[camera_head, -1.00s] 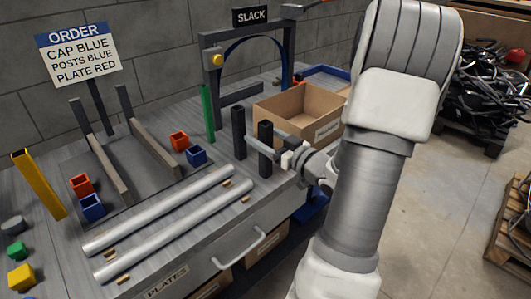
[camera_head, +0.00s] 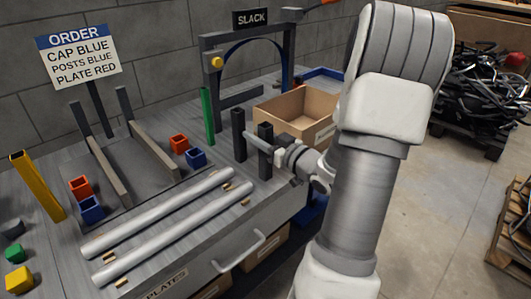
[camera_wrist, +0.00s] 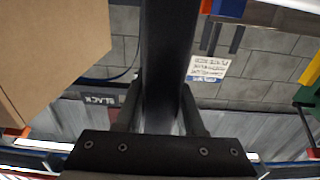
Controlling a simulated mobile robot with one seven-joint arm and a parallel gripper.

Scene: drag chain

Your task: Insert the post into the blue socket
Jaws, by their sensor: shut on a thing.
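My gripper (camera_head: 265,139) is shut on the nearer of two dark posts (camera_head: 265,158), at the right side of the bench. The held post is upright, and its foot appears to be at the bench top. In the wrist view this post (camera_wrist: 170,60) runs between my two fingers (camera_wrist: 160,100). The other dark post (camera_head: 238,140) stands just left of it, not held. One blue socket (camera_head: 196,158) sits left of the posts, beside a red-orange socket (camera_head: 179,142). Another blue socket (camera_head: 91,210) is at the left, next to another red-orange socket (camera_head: 80,186).
Two long grey rods (camera_head: 160,218) lie along the bench front. A green post (camera_head: 208,115) stands behind the dark posts. A cardboard box (camera_head: 300,112) is close behind my gripper; it also shows in the wrist view (camera_wrist: 50,50).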

